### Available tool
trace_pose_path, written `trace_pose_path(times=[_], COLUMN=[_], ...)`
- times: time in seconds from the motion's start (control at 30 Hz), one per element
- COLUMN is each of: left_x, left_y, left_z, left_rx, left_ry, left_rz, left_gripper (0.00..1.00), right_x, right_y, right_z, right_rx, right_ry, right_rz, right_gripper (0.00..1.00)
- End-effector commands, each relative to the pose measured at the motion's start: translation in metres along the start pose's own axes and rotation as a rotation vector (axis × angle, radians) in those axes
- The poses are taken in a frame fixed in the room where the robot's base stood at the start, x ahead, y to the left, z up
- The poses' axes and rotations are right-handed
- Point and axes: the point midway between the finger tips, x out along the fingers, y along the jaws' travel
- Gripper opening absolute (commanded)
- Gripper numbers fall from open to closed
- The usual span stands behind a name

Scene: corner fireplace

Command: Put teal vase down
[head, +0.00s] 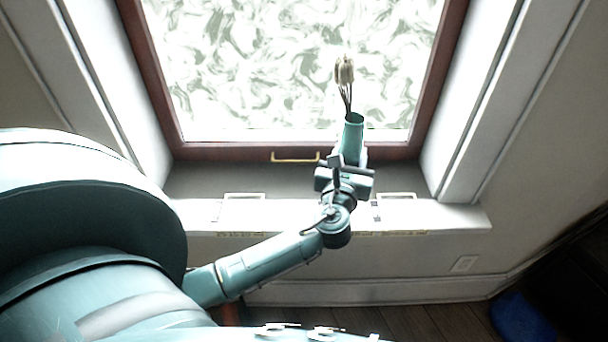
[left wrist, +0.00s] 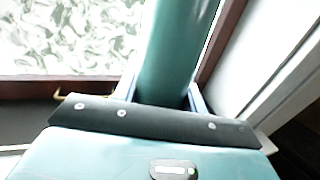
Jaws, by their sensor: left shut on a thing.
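The teal vase (head: 353,128) holds pale dried flowers (head: 344,70) on thin dark stems. My left gripper (head: 345,164) is shut on the vase, which stands roughly upright in front of the window above the sill (head: 420,214). In the left wrist view the vase (left wrist: 175,55) rises from between the fingers of the left gripper (left wrist: 163,95). The vase's base is hidden behind the gripper, so I cannot tell whether it touches the sill. My right gripper is in neither view.
The window (head: 250,65) has a dark red-brown frame and a brass handle (head: 295,157). White side casings (head: 480,100) flank the sill recess. Bare sill shows on both sides of my left gripper. A blue object (head: 522,318) lies on the floor at the lower right.

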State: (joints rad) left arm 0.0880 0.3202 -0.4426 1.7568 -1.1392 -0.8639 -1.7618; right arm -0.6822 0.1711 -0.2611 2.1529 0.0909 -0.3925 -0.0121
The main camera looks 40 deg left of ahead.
Motion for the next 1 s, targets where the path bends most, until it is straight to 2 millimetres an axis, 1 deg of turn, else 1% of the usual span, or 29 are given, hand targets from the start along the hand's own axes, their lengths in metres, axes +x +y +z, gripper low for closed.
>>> trace_pose_path(times=[0.03,0.2,0.4,0.6,0.7,0.83,1.0], left_x=[0.001,0.001,0.001,0.001,0.001,0.001,0.001], left_y=[-0.001,-0.002,-0.002,-0.004,-0.004,-0.004,-0.004], left_z=[-0.012,-0.044,-0.063,-0.091,-0.096,-0.095,-0.098], left_rx=[0.001,0.002,0.0,0.002,0.0,-0.001,0.0], left_ry=[0.002,0.003,0.001,0.001,0.0,0.0,0.0], left_rz=[0.003,0.003,0.002,0.001,0.002,0.001,0.002], left_gripper=[0.13,0.13,0.13,0.13,0.13,0.13,0.13], right_x=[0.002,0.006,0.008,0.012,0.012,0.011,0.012], right_y=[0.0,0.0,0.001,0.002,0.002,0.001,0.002], right_z=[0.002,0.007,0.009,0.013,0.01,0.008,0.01], right_rx=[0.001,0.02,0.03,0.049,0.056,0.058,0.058], right_ry=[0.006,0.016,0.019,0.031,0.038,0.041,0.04], right_rz=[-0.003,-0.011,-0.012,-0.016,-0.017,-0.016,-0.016], right_gripper=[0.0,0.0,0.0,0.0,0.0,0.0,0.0])
